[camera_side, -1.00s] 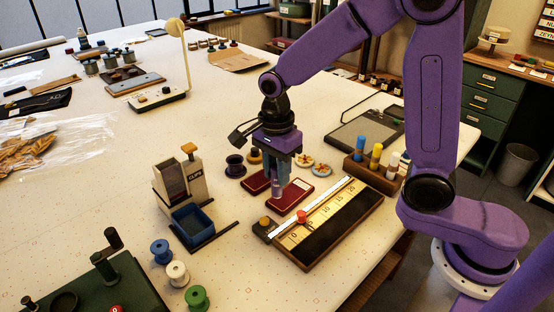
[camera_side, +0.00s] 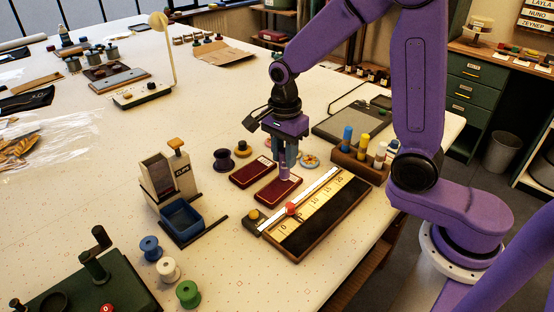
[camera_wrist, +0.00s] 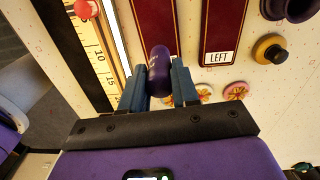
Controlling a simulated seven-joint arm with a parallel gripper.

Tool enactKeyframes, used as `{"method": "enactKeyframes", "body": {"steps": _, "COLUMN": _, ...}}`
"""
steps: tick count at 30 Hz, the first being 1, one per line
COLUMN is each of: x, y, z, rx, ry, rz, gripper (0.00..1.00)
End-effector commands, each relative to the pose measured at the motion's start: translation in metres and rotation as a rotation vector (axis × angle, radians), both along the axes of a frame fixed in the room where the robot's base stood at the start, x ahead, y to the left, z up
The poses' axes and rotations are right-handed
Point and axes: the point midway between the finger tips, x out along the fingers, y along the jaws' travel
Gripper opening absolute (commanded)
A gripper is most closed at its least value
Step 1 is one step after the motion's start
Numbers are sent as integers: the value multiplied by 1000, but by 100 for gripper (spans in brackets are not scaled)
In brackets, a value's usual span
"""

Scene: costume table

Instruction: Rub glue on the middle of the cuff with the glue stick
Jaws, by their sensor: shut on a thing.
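My gripper (camera_side: 285,161) is shut on a purple glue stick (camera_side: 284,174), which points down over the far end of the nearer dark red cuff (camera_side: 274,193). In the wrist view the glue stick (camera_wrist: 158,70) sits between my two fingers (camera_wrist: 159,85) and overlaps the lower end of that cuff (camera_wrist: 150,22). I cannot tell whether its tip touches the cuff. A second dark red cuff (camera_side: 250,174) lies parallel beside it, and its label reads LEFT in the wrist view (camera_wrist: 222,30). The nearer cuff's label end is hidden behind the stick.
A ruler board (camera_side: 315,215) with a red slider (camera_side: 291,208) lies close beside the nearer cuff. A rack of coloured sticks (camera_side: 358,163) stands right. Spools (camera_side: 223,160), round buttons (camera_side: 309,161) and a clips box (camera_side: 167,178) surround the cuffs.

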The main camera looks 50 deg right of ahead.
Motion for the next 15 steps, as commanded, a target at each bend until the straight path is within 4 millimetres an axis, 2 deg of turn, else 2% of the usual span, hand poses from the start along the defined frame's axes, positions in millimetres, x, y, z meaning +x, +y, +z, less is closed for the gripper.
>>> {"method": "enactKeyframes", "body": {"steps": 1, "x": 0, "y": -5, "z": 0, "rx": 0, "ry": -1, "rz": -3, "gripper": 0}}
{"method": "enactKeyframes", "body": {"steps": 15, "x": -3, "y": 40, "z": 0, "rx": 0, "ry": -1, "rz": 3, "gripper": 0}}
